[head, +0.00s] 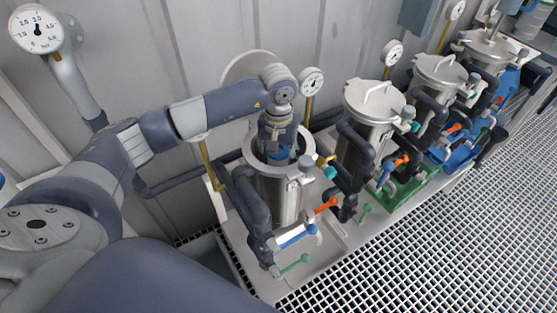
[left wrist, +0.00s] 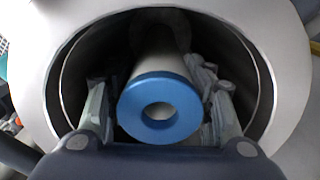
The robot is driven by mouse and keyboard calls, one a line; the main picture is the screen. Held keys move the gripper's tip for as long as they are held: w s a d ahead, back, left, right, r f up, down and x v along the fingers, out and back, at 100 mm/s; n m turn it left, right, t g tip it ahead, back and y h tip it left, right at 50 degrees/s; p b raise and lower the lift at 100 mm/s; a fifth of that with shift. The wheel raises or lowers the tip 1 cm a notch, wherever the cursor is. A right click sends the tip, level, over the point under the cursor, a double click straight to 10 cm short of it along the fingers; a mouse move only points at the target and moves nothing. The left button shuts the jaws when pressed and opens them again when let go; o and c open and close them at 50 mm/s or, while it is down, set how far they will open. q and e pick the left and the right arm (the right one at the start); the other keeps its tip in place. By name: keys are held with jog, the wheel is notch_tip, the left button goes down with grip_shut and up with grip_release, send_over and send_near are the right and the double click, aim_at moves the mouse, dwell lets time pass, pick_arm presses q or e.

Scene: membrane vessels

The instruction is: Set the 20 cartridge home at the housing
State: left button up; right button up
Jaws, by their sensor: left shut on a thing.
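The cartridge, a white tube with a blue ring-shaped end cap (left wrist: 160,108), stands inside the open steel housing (head: 277,195). The housing's pale round rim (left wrist: 45,60) surrounds it in the left wrist view. My left gripper (left wrist: 160,100) reaches down into the housing mouth, with one finger on each side of the cartridge, shut on it just around the blue cap. In the head view my left gripper (head: 281,155) is at the housing mouth and mostly hides the cartridge. The cartridge's lower end is hidden in the dark, so I cannot tell whether it touches the bottom. My right gripper is out of view.
Closed steel vessels (head: 372,112) stand in a row to the right, with dark pipes and coloured valve handles (head: 328,205). A pressure gauge (head: 312,82) stands close behind the open housing. A wall is behind; open floor grating (head: 420,245) lies in front.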

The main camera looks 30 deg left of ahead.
pick_arm(q)
jog(key=o, duration=1.6)
jog(key=shift+f, duration=0.1)
notch_tip(320, 180, up, 12)
